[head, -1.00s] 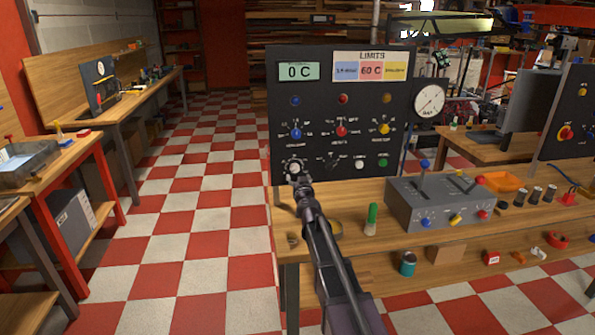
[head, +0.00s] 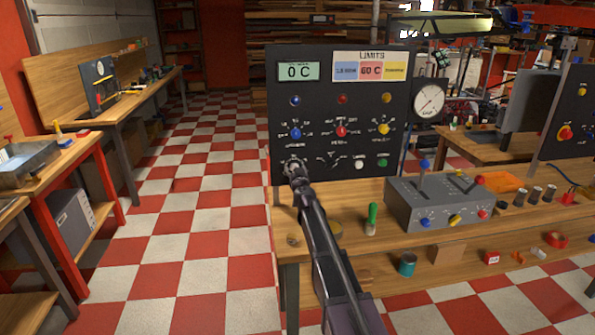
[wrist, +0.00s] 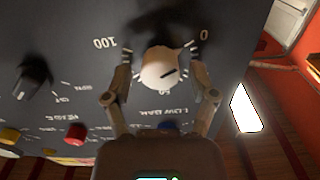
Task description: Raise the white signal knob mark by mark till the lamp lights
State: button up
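The white knob (wrist: 160,68) is on the dark panel (wrist: 235,25), with a scale marked 0 and 100 around it. A short black line on its face slants toward the 0 side in the wrist view. My gripper (wrist: 162,76) is open, one finger on each side of the knob, with narrow gaps showing; contact cannot be made out. In the head view my gripper (head: 294,170) is at the panel's lower left and mostly covers the knob. The display (head: 299,71) reads 0 C.
A green-handled tool (head: 372,219) and a grey control box (head: 440,205) stand on the bench.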

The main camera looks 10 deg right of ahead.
grip_shut()
jog(key=shift+d, duration=0.15)
jog(key=shift+m, duration=3.5)
jog(key=shift+w, duration=0.1)
